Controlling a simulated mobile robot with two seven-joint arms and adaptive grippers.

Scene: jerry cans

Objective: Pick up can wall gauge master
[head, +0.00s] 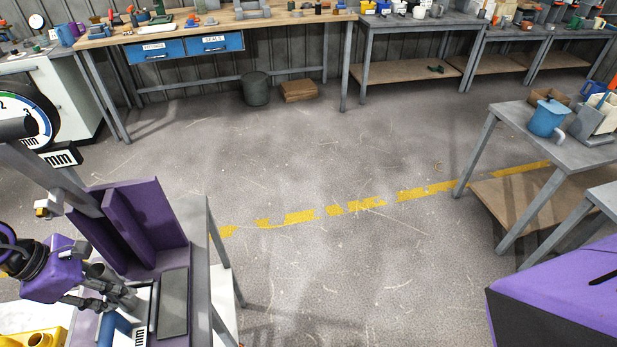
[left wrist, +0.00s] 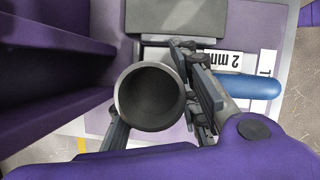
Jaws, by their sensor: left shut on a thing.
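The can wall gauge master looks like a hollow grey cylinder (left wrist: 121,96), seen from its open end in the left wrist view. It also shows in the head view (head: 97,271) at lower left. My left gripper (head: 108,294) is shut on its side wall, with one finger beside the rim in the left wrist view (left wrist: 187,95). Parts of the fingers hide behind the cylinder. A blue rounded bar (left wrist: 250,87) lies beside the gripper, near a white "2 mm" label (left wrist: 222,61). My right gripper is out of view.
A purple bracket (head: 155,222) stands close beyond the gripper, with a dark grey plate (head: 173,302) beside it. A large dial (head: 22,115) marked mm is at the left. Yellow parts (head: 38,340) sit at the lower left corner. The middle floor is clear.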

